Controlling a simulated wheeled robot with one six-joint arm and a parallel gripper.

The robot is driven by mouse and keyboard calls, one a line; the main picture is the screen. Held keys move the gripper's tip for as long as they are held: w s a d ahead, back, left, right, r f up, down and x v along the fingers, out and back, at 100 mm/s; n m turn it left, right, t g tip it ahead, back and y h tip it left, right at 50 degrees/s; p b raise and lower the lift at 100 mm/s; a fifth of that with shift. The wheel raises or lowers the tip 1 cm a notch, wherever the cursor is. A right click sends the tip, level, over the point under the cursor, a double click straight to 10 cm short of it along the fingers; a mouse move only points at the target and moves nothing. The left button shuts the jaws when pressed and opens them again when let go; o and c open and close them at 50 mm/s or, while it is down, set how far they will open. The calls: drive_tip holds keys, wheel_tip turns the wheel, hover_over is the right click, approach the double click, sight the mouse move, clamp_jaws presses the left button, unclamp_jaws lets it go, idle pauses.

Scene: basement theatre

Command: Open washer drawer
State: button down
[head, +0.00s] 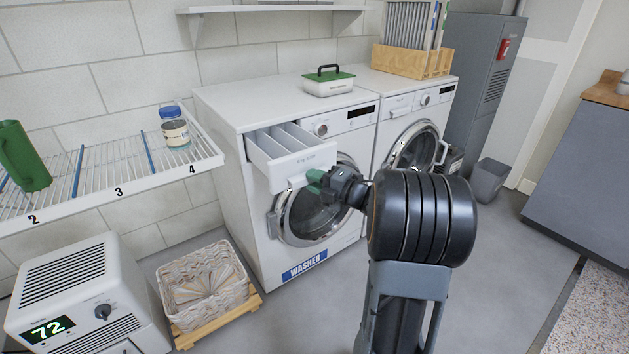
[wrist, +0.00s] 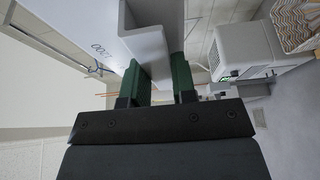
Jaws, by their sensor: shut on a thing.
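The washer (head: 237,190) is the left of two white front-loading machines and bears a blue WASHER label. Its detergent drawer (head: 292,159) at the top left is pulled out, and its inner compartments show. My gripper (head: 314,181) is at the lower right of the drawer's front in the head view. In the wrist view, the green fingers of my gripper (wrist: 162,84) are on either side of the white drawer's edge (wrist: 150,52), shut on it. The exact grip spot is partly hidden by the fingers.
A wire shelf (head: 100,182) with a jar (head: 176,135) and a green jug (head: 22,157) is at the left. A basket (head: 203,284) and a white heater-like unit (head: 85,300) stand below. A second machine (head: 412,125) adjoins the washer. Grey floor (head: 500,260) is clear at the right.

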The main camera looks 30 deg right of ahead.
drive_tip(key=c, duration=1.2)
unclamp_jaws()
drive_tip(key=shift+f, duration=0.35)
drive_tip(key=shift+o, duration=1)
drive_tip(key=shift+w+r, duration=0.1)
drive_tip(key=shift+r, duration=0.05)
drive_tip(key=p+v, duration=0.2)
drive_tip(key=v, duration=1.1)
drive_tip(key=shift+s+d+p, duration=0.2)
drive_tip(key=shift+s+p, duration=0.15)
drive_tip(key=shift+p, duration=0.05)
